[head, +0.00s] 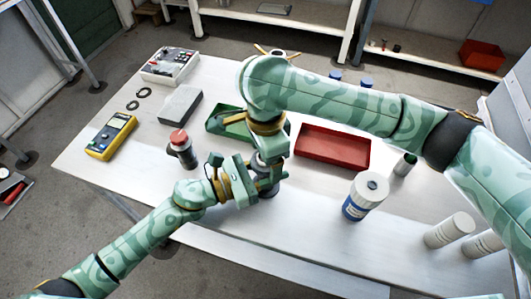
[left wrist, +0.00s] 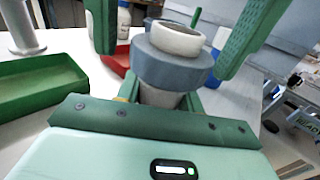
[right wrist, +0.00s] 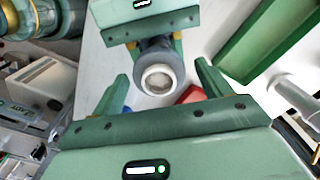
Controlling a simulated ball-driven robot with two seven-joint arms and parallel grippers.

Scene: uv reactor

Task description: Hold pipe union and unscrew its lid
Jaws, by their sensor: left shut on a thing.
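The pipe union (head: 268,187) stands upright near the middle of the table, partly hidden by both grippers. In the left wrist view it shows a wide blue-grey collar (left wrist: 170,65), a whitish ring on top and a narrower grey body below. My left gripper (head: 246,182) is shut on the body, below the collar. My right gripper (head: 270,152) comes down from above and is open, its fingers on either side of the collar with gaps. In the right wrist view the round whitish top (right wrist: 158,79) faces me between the spread fingers.
A green tray (head: 214,122) and a red tray (head: 333,145) lie behind. A red-topped grey device (head: 181,147) stands left, a white bottle with a blue label (head: 365,196) right. A yellow meter (head: 111,136) lies far left. The table front is clear.

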